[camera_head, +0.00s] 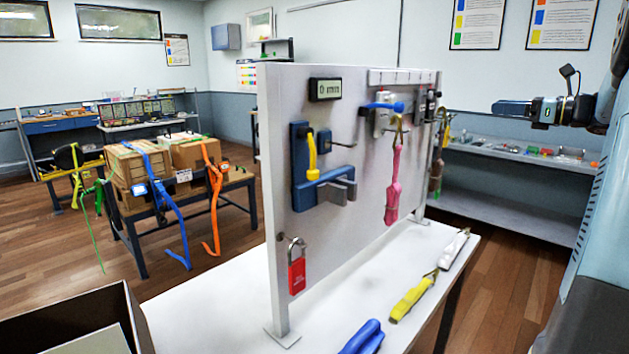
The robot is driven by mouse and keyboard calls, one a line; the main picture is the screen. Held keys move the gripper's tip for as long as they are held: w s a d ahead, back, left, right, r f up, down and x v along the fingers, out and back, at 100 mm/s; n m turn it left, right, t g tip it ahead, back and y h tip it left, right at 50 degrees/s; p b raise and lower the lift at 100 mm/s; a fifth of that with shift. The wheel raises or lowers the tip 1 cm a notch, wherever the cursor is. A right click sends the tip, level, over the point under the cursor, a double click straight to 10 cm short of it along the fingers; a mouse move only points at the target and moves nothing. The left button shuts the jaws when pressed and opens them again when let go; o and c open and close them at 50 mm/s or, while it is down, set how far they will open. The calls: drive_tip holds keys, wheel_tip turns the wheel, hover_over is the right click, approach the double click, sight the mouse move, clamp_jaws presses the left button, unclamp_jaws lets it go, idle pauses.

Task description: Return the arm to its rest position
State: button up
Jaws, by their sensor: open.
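My gripper (498,108) is at the upper right, pointing left at the end of my arm. It is seen from the side, open, with nothing visible between its fingers. It is in the air to the right of the white upright panel (345,225), apart from it. My arm comes in from the right edge, and part of it is cut off by the frame.
The panel on the white table (210,318) carries a red padlock (297,268), a pink strap (393,185) and a blue holder (303,165). Strapped boxes (128,165) stand behind left; a shelf (510,190) behind right.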

drive_tip(key=s+a+f+n+g+h, duration=0.25)
drive_tip(key=s+a+f+n, duration=0.35)
drive_tip(key=a, duration=0.5)
drive_tip(key=s+a+f+n+g+h, duration=0.1)
drive_tip(key=s+a+n+g+h, duration=0.1)
drive_tip(key=s+a+n+g, duration=0.45)
drive_tip(key=s+a+f+n+t+h, duration=0.1)
drive_tip(key=s+a+f+n+h, duration=0.1)
drive_tip(key=s, duration=0.4)
drive_tip(key=s+a+f+n+t+h, duration=0.1)
drive_tip(key=s+a+f+n+h, duration=0.1)
drive_tip(key=s+n, duration=0.5)
drive_tip(key=s+a+f+n+t+h, duration=0.1)
drive_tip(key=s+a+f+n+h, duration=0.1)
drive_tip(key=s+f+n+h, duration=0.2)
drive_tip(key=shift+s+f, duration=0.95)
drive_tip(key=shift+s, duration=0.75)
drive_tip(key=shift+a+n+h, duration=0.15)
drive_tip(key=shift+n+h, duration=0.1)
